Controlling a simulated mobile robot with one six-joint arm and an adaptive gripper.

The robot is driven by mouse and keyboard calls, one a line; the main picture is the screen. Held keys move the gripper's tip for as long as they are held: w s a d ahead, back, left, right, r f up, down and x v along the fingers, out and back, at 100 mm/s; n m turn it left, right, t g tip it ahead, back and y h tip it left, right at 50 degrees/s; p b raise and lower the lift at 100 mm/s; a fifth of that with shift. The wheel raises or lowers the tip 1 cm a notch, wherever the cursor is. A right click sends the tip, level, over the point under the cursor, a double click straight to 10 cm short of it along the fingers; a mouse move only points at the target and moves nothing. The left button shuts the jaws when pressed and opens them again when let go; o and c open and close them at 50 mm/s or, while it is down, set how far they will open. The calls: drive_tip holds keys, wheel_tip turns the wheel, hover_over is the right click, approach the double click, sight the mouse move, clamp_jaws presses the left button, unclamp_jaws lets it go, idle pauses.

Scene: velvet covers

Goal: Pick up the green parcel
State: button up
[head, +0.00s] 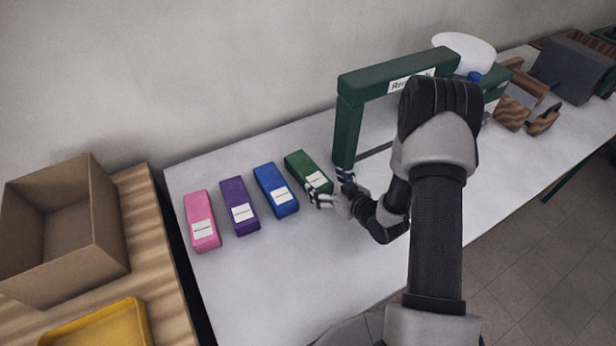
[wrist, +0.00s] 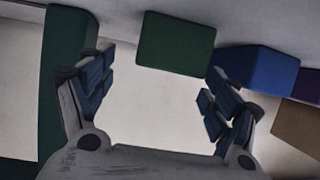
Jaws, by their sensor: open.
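The green parcel (head: 308,171) lies on the white table, at the right end of a row of parcels, with a white label on its near end. In the wrist view the green parcel (wrist: 176,44) is ahead of my fingertips, in the upper middle, between their lines. My gripper (head: 333,188) is open and empty, close to the parcel's near right end. In the wrist view my gripper (wrist: 157,88) has its two blue-padded fingers spread wide with bare table between them. In the head view my arm hides part of the table.
Blue (head: 276,190), purple (head: 239,206) and pink (head: 201,220) parcels lie to the left. A cardboard box (head: 105,215) and yellow tray (head: 142,322) stand on a wooden surface.

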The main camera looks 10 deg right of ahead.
sight(318, 181)
drive_tip(key=x, duration=0.2)
drive_tip(key=b+x, duration=0.1)
drive_tip(key=x, duration=0.1)
drive_tip(key=shift+a+b, duration=0.3)
drive_tip(key=shift+a, duration=0.15)
drive_tip(key=shift+w+a+f, duration=0.15)
drive_tip(key=shift+w+f, duration=0.05)
drive_tip(key=shift+w, duration=0.25)
drive_tip(key=shift+c, duration=0.4)
drive_tip(key=shift+r, duration=0.1)
drive_tip(key=c, duration=1.3)
